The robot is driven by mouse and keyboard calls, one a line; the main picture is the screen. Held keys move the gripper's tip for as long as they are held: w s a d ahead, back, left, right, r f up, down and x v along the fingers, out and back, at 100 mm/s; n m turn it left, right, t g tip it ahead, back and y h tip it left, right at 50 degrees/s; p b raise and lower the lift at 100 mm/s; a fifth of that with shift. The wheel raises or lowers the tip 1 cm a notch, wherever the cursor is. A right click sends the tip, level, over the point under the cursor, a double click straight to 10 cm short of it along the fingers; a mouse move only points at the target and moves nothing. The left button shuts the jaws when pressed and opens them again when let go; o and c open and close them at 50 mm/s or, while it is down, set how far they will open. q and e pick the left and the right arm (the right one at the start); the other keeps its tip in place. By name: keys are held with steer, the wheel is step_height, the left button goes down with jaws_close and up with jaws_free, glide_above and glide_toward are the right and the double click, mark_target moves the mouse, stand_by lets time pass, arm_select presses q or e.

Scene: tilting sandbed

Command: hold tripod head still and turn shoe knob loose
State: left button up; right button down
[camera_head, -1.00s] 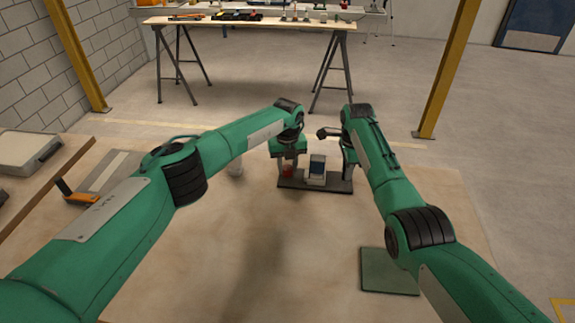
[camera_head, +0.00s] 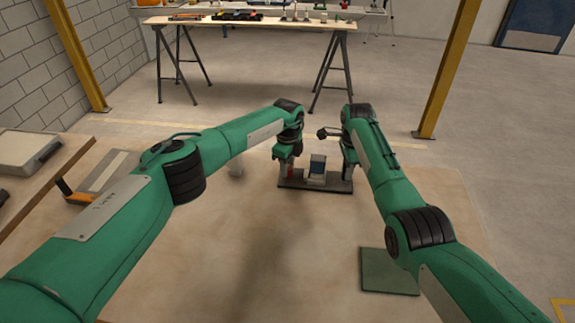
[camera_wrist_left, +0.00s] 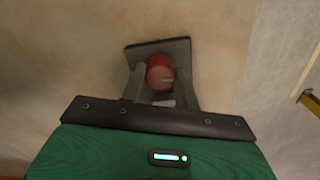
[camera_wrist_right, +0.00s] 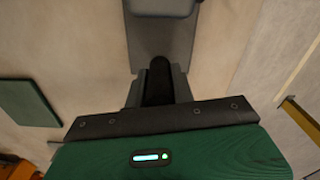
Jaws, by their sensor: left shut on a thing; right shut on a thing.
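The tripod head (camera_head: 317,167) stands upright in the middle of a dark base plate (camera_head: 316,186), as a small block with a bluish top. At its left is the red shoe knob (camera_wrist_left: 160,70). My left gripper (camera_head: 289,168) points down from above and is shut on this red knob, with one finger on each side. My right gripper (camera_head: 347,172) is shut on an upright black handle (camera_wrist_right: 159,80) at the right end of the plate. The fingers partly hide both held parts in the head view. I cannot tell how loose the knob is.
A green square mat (camera_head: 389,271) lies at the right front. An orange-handled tool (camera_head: 78,196) lies at the left edge. The middle front of the table is clear.

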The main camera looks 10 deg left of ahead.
arm_select(q)
steer(key=shift+n, duration=0.8)
steer(key=o, duration=1)
steer(key=shift+r, duration=0.15)
step_height(320, 180, up, 12)
steer(key=shift+f, duration=0.15)
arm_select(e)
steer(key=c, duration=1.1)
jaws_free()
